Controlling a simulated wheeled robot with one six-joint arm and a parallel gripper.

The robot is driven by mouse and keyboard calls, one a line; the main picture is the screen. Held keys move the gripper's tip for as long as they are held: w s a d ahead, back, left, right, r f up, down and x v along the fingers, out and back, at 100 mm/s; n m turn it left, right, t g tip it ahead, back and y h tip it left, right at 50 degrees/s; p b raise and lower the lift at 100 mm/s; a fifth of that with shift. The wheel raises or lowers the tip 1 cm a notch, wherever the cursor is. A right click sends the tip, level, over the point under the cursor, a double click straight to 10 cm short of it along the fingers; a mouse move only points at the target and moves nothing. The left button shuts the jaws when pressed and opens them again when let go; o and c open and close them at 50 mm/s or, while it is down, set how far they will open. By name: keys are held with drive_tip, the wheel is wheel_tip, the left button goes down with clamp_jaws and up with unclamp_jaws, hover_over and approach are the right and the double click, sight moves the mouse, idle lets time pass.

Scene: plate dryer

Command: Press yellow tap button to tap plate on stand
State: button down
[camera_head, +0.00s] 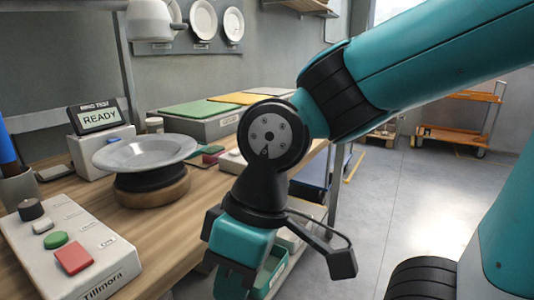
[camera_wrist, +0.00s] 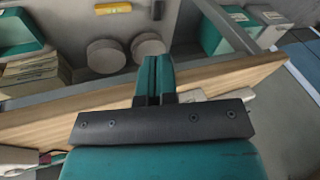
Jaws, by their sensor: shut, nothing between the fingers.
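A white plate (camera_head: 145,152) lies flat on a round stand (camera_head: 152,188) with a black top and wooden base, on the table in the head view. I cannot make out a yellow tap button in either view. A small white box (camera_head: 233,160) right of the plate is partly hidden behind my arm. A white control panel (camera_head: 82,255) marked Tillmora carries a black knob, a small white button, a green button (camera_head: 56,240) and a red button (camera_head: 73,260). My gripper (camera_wrist: 156,66) is shut and empty, beyond the table's right edge in the head view (camera_head: 245,262).
A large box with green and yellow top panels (camera_head: 205,122) stands farther back. The table edge (camera_wrist: 200,82) crosses the wrist view. Shelves below hold bins. Open floor (camera_head: 400,190) lies to the right.

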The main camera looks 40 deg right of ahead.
drive_tip(key=w+d+r+m+t+y+p, duration=0.1)
drive_tip(key=w+d+r+m+p, duration=0.2)
drive_tip(key=w+r+m+p, duration=0.55)
drive_tip(key=w+d+r+m+t+y+p, duration=0.1)
drive_tip(key=w+d+r+m+t+p, duration=0.25)
drive_tip(key=w+p, duration=0.9)
drive_tip(key=w+d+m+t+p, duration=0.1)
drive_tip(key=w+d+m+p, duration=0.2)
drive_tip(key=d+m+p, duration=0.5)
drive_tip(key=w+d+r+m+t+h+p, duration=0.1)
drive_tip(key=w+d+m+t+p, duration=0.1)
drive_tip(key=d+m+p, duration=0.5)
drive_tip(key=w+d+p, duration=0.1)
drive_tip(key=d+p, duration=0.1)
drive_tip(key=p, duration=0.3)
drive_tip(key=shift+w+d+m+p, duration=0.15)
drive_tip(key=shift+w+m+p, duration=0.15)
drive_tip(key=shift+m, duration=0.1)
wheel_tip(320, 180, down, 9)
drive_tip(key=b, duration=0.6)
drive_tip(key=shift+r+b, duration=0.2)
drive_tip(key=shift+b, duration=0.15)
